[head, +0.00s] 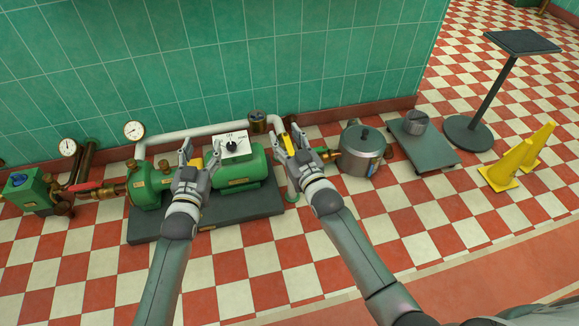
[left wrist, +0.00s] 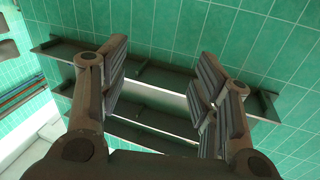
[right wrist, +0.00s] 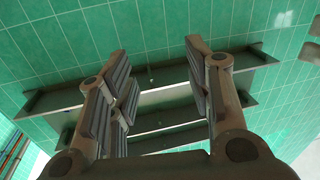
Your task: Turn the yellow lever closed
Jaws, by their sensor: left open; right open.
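A yellow piece (head: 286,139), which looks like the yellow lever, shows at the pipe end right of the green motor, between or just behind the fingers of my right gripper (head: 289,142). That gripper is open; I cannot tell whether it touches the piece. My left gripper (head: 201,156) is open over the green pump set, beside the white dial box (head: 234,147). Another small yellow part (head: 197,163) shows behind its fingers. In the wrist views, my left gripper (left wrist: 160,85) and right gripper (right wrist: 160,85) have spread, empty fingers, and no lever shows.
A red lever (head: 84,187) sits on brass pipework at the left. A steel pot (head: 361,152) stands right of my right gripper, then a grey platform (head: 427,150), a black stand (head: 488,95) and yellow cones (head: 508,165). The green tiled wall (head: 220,60) is behind. The checkered floor in front is clear.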

